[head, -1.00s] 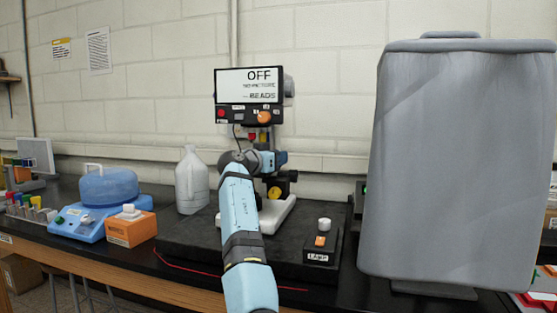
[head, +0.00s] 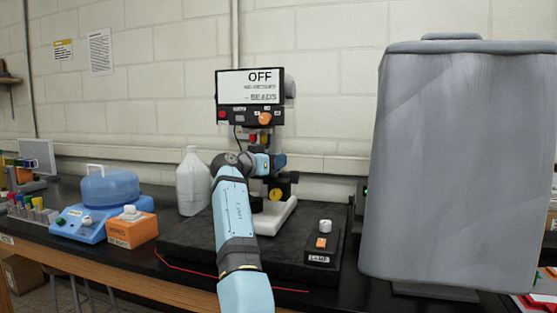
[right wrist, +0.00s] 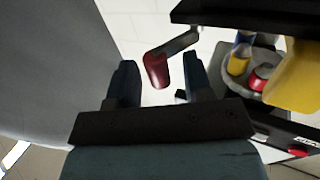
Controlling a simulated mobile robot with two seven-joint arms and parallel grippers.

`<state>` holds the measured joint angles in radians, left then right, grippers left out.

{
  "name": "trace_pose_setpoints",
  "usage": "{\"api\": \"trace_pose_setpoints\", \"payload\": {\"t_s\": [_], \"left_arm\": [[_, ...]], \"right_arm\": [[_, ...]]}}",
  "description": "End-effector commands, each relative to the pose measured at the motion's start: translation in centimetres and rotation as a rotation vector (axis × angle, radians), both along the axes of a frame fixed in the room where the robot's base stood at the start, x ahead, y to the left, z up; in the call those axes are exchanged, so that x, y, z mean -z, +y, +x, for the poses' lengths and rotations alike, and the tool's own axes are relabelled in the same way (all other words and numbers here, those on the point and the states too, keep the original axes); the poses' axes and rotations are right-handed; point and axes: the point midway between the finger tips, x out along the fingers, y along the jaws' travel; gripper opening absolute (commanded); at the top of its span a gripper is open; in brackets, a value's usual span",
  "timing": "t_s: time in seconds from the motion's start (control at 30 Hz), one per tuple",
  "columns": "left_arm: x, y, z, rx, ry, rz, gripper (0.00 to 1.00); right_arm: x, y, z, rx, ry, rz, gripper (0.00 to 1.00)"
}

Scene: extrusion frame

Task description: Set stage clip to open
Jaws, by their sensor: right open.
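The microscope (head: 280,205) stands on a dark mat in the head view, with a screen reading OFF on top. My right arm reaches up in front of it and covers much of its stage. In the right wrist view my right gripper (right wrist: 158,74) is open. A red-tipped lever (right wrist: 156,70) on a grey arm, which looks like the stage clip, shows between the two fingers. I cannot tell whether a finger touches it. Coloured objectives (right wrist: 243,65) and a yellow part (right wrist: 298,78) lie to the right of the fingers. My left gripper is not in view.
A large grey covered box (head: 460,170) stands close on the right. A lamp switch box (head: 322,245) sits on the mat's right side. A white jug (head: 192,182), an orange box (head: 132,228) and a blue-lidded device (head: 105,190) stand to the left.

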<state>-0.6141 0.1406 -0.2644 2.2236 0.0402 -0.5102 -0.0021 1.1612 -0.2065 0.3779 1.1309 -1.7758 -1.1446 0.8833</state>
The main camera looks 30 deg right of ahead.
Motion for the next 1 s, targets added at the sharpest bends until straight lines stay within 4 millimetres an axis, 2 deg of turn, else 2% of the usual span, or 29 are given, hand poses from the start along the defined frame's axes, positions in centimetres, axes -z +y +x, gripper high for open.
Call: {"api": "trace_pose_setpoints", "payload": {"t_s": [0.3, 0.5, 0.7, 1.0], "left_arm": [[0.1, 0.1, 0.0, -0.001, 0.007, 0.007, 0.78], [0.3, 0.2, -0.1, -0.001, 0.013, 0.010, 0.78], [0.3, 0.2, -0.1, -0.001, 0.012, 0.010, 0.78], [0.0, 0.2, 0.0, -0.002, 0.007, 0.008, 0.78]], "right_arm": [[0.0, 7.2, -1.6, -0.003, 0.002, 0.000, 0.46], [0.0, 10.2, -2.4, -0.001, 0.001, 0.000, 0.46], [0.0, 11.2, -2.6, 0.000, 0.001, 0.000, 0.46], [0.0, 11.2, -2.7, 0.000, 0.001, 0.000, 0.46]]}}
